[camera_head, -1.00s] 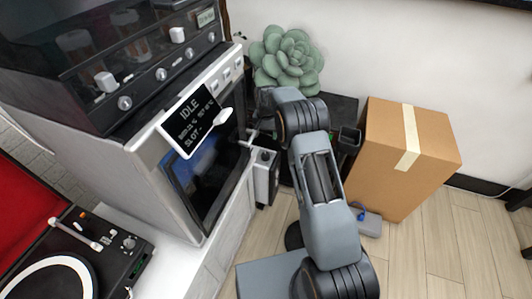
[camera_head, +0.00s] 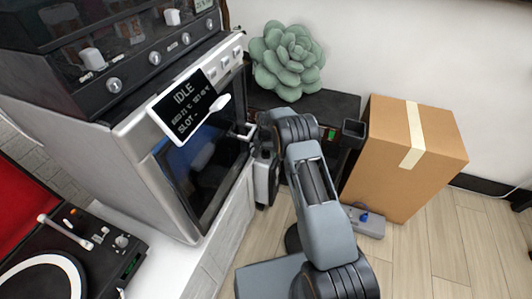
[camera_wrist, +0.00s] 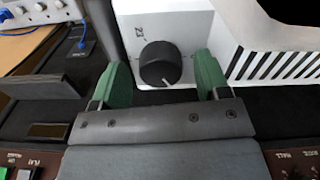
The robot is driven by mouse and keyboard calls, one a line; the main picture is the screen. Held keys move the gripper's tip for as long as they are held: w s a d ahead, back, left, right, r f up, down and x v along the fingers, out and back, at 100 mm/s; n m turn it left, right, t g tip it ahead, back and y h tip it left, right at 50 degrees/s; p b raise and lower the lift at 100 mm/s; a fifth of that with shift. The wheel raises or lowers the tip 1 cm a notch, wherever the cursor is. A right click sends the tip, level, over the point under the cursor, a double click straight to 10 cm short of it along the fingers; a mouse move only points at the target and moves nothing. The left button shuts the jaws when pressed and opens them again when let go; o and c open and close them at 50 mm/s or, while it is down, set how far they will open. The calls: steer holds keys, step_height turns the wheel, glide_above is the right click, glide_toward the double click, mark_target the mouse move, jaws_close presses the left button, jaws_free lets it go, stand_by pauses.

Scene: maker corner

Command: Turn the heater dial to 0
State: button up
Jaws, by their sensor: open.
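The heater dial (camera_wrist: 160,64) is a round black knob on a white housing (camera_wrist: 182,22) in the wrist view. A short white mark shows at its lower edge, nearest my gripper. Printing beside the dial is only partly legible, and I cannot read a 0. My gripper (camera_wrist: 162,66) is open, with one green finger on each side of the dial. Gaps show between the fingers and the knob; I cannot tell contact in depth. In the head view, a small pale box (camera_head: 262,182), apparently the heater, stands beside the cabinet. My arm hides its top and the dial.
A green succulent (camera_head: 287,60) is behind my arm. A cardboard box (camera_head: 395,180) and a small grey device (camera_head: 365,222) are to the right. Slotted vents (camera_wrist: 280,66) lie beside the dial. Floor is clear at lower right.

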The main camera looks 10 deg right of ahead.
steer(key=c, duration=0.9)
steer(key=shift+n, duration=0.3)
steer(key=n, duration=0.5)
steer(key=shift+n, duration=0.4)
steer(key=n, duration=0.5)
steer(key=shift+n, duration=0.4)
